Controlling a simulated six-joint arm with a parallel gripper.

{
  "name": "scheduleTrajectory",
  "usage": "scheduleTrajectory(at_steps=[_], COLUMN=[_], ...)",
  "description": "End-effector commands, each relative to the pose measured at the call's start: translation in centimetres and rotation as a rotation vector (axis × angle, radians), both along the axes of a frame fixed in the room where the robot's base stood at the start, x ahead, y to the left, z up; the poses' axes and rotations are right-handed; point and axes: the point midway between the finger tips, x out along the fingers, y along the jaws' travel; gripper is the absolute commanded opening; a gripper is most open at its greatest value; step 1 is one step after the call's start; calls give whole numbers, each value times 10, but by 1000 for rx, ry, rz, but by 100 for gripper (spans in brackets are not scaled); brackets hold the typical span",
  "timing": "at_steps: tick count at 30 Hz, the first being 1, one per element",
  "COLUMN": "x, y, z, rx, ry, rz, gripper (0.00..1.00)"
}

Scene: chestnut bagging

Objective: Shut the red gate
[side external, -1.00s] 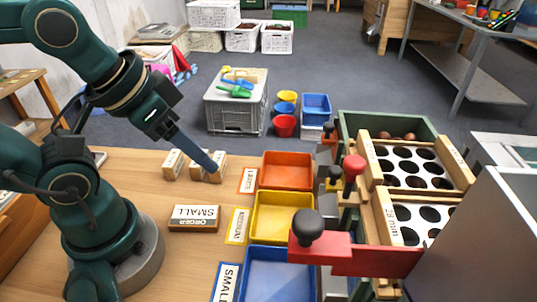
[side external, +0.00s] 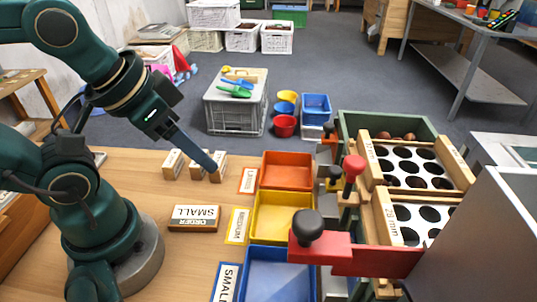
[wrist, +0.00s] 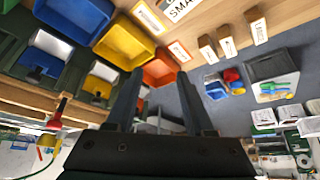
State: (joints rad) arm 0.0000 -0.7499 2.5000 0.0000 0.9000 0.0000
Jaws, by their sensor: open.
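A red plate (side external: 370,261) with a black round knob (side external: 309,226) stands at the front right in the side view, beside the blue tray. A red round knob (side external: 352,166) on a post stands further back, near the sieve boxes. I cannot tell for certain which of these belongs to the red gate. My gripper (side external: 213,168) is over the table by the small wooden blocks, left of the trays and well apart from the red plate. In the wrist view my gripper (wrist: 155,78) has its two fingers spread with nothing between them.
Orange (side external: 287,171), yellow (side external: 284,217) and blue (side external: 277,274) trays lie in a row. Labelled wooden blocks (side external: 172,164) stand near my fingertips. An order block (side external: 194,218) lies in front. Sieve boxes with round holes (side external: 418,167) stand right. The table between my base and the trays is mostly clear.

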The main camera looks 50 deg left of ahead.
Motion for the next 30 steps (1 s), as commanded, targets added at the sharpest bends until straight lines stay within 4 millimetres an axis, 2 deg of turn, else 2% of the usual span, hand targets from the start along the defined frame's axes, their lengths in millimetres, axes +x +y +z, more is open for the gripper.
scheduleTrajectory(at_steps=[1,3,4,7,11,17,21,24,27,30], x=[0,-1,-2,-9,-13,-29,-52,-68,-79,-83], y=[0,0,0,-5,-23,-67,-95,-108,-115,-121], z=[0,0,-1,3,33,102,149,175,192,203], rx=[1,14,25,64,115,189,250,289,315,319], ry=[0,4,12,45,57,-30,-161,-257,-331,-371], rz=[-3,-26,-48,-175,-474,-1096,-1527,-1762,-1907,-1958], gripper=[32,5,0,0,0,0,0,0,0,0])
